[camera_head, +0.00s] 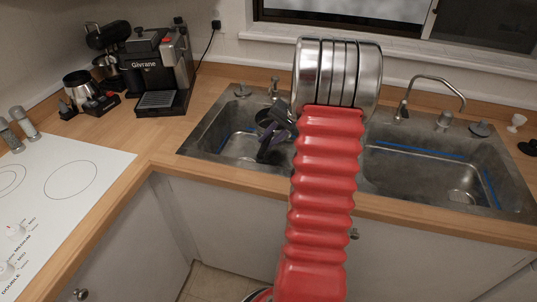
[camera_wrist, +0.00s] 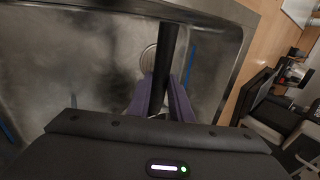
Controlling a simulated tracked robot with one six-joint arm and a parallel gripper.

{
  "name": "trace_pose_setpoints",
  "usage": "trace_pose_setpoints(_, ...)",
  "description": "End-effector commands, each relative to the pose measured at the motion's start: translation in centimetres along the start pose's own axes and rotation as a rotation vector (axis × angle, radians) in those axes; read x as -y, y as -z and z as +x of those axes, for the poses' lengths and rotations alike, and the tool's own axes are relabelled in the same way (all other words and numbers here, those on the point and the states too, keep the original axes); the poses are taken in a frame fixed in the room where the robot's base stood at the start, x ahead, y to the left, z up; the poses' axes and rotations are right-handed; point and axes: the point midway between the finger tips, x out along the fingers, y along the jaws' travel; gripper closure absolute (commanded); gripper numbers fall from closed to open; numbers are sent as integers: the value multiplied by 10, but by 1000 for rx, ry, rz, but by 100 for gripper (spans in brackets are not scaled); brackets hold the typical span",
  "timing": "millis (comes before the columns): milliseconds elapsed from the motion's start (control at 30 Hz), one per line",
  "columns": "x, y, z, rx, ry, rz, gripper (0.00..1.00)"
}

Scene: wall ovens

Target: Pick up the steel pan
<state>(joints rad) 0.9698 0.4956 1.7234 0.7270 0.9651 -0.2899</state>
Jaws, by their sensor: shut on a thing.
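My gripper (camera_head: 272,146) hangs over the left sink basin, and its purple fingers also show in the wrist view (camera_wrist: 161,92). The fingers are shut on a long black handle (camera_wrist: 166,52), which runs between them and out toward the top of the wrist view. In the head view, a small rounded grey steel pan (camera_head: 264,116) shows behind the gripper and is partly hidden by it. The join between pan and handle is hidden. I cannot tell whether the pan touches the basin.
The left sink basin (camera_head: 207,127) and the right sink basin (camera_head: 395,175) are set in a wooden counter. A faucet (camera_head: 436,82) stands behind the right basin. A coffee machine (camera_head: 156,62) and a white cooktop (camera_head: 62,190) are at left. My red arm crosses the middle.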

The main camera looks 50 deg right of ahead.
Motion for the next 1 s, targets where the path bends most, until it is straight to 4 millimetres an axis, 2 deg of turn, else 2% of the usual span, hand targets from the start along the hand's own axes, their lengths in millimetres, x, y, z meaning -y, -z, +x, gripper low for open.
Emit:
trace_pose_setpoints(100,16,1,-24,-5,1,-3,100)
trace_pose_setpoints(333,40,1,-60,-4,1,-2,100)
trace_pose_setpoints(567,-2,1,-84,-3,0,5,100)
trace_pose_setpoints(1000,-86,1,-139,-3,0,3,100)
